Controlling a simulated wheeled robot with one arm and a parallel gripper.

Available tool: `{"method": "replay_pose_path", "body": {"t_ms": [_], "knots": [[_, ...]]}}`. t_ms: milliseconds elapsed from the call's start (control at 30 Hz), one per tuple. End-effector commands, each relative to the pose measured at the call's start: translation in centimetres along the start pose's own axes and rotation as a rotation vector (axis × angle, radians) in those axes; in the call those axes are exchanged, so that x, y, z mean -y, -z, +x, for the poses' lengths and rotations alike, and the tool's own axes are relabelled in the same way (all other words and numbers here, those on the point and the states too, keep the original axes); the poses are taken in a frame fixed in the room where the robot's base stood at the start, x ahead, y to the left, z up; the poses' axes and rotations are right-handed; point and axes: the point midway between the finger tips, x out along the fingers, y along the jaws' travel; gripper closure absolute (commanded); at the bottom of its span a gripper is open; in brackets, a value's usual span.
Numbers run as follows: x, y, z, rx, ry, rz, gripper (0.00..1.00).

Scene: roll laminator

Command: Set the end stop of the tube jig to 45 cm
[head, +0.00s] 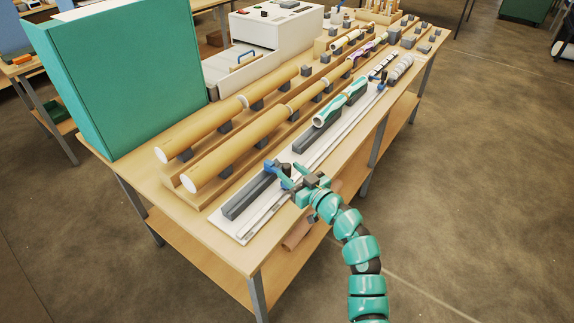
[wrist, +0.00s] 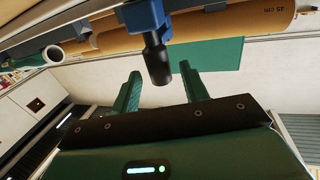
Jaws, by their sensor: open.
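The tube jig has a pale base board (head: 243,232) with a slotted scale strip and dark grey cradle blocks (head: 249,197). A blue stop (head: 270,165) with a black knob (head: 285,168) stands between the cradle blocks. In the wrist view the blue stop's arm (wrist: 146,18) holds the black knob (wrist: 157,62) pointing towards my gripper. My gripper (head: 287,177) is open at the stop. In the wrist view its two green fingers (wrist: 159,75) lie either side of the knob, with gaps visible. The scale's numbers are too small to read.
A white and green tube (head: 330,108) lies on the far part of the jig. Long brown tubes (head: 215,165) lie behind the jig. A green panel (head: 122,85) and a white laminator (head: 262,40) stand further back.

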Motion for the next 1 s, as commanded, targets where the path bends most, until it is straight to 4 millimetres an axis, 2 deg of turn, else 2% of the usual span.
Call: {"method": "replay_pose_path", "body": {"t_ms": [100,233,600,633,833,867,1000], "knots": [[0.0,-0.1,1.3,0.004,0.003,0.003,0.55],[0.0,-0.1,2.2,0.002,0.000,0.001,0.55],[0.0,-0.1,2.6,0.001,-0.001,0.000,0.55],[0.0,-0.1,2.6,0.001,-0.001,0.000,0.57],[0.0,-0.1,2.6,0.001,-0.001,0.000,0.97],[0.0,-0.1,2.6,0.001,-0.001,0.000,1.00],[0.0,-0.1,2.6,0.002,-0.001,0.000,1.00]]}}
